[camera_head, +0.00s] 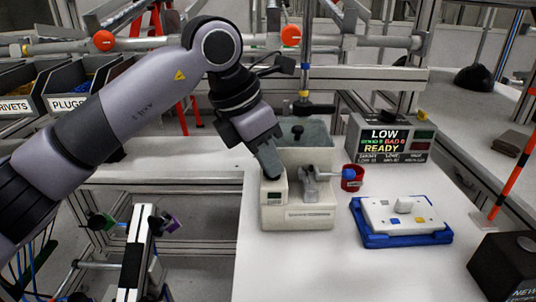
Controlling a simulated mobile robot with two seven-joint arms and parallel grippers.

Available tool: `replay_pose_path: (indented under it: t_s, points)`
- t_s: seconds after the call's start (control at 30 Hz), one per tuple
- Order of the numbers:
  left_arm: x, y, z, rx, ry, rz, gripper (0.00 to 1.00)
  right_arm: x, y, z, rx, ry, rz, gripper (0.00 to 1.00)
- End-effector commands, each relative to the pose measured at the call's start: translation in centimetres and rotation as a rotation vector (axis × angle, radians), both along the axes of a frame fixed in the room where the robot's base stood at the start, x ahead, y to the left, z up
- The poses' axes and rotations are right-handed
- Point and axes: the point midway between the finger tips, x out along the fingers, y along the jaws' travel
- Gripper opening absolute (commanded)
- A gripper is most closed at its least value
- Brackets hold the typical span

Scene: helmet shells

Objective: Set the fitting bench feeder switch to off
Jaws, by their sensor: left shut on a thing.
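The fitting bench feeder (298,213) is a beige box with a grey hopper at its back, standing on the white bench. My left gripper (271,170) reaches down from the upper left to the top left corner of the feeder. Its fingers are shut on a small part there, which looks like the feeder switch. The fingers hide that part, so I cannot tell its position. My right gripper is not in view.
Right of the feeder stand a red cup (352,178) and a blue tray (405,240) with a white plate. Behind is a display box (390,140) reading LOW and READY. A dark box (505,265) sits at the front right.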

Motion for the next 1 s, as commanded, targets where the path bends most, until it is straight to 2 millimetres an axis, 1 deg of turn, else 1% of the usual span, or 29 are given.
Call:
replay_pose_path:
  t_s: [0.3, 0.5, 0.73, 1.0]
  points:
    - [0.3, 0.1, 0.3, 0.0, 0.0, -0.23, 0.0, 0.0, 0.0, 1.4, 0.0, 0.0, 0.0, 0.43]
    - [0.4, 0.1, 0.3, -0.001, 0.0, -0.35, 0.0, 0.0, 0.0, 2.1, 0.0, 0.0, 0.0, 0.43]
    - [0.5, 0.1, 0.2, 0.0, -0.001, -0.431, 0.0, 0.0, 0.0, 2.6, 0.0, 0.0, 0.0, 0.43]
    - [0.5, 0.1, 0.1, 0.0, -0.003, -0.457, 0.0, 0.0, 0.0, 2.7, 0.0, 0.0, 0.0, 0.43]
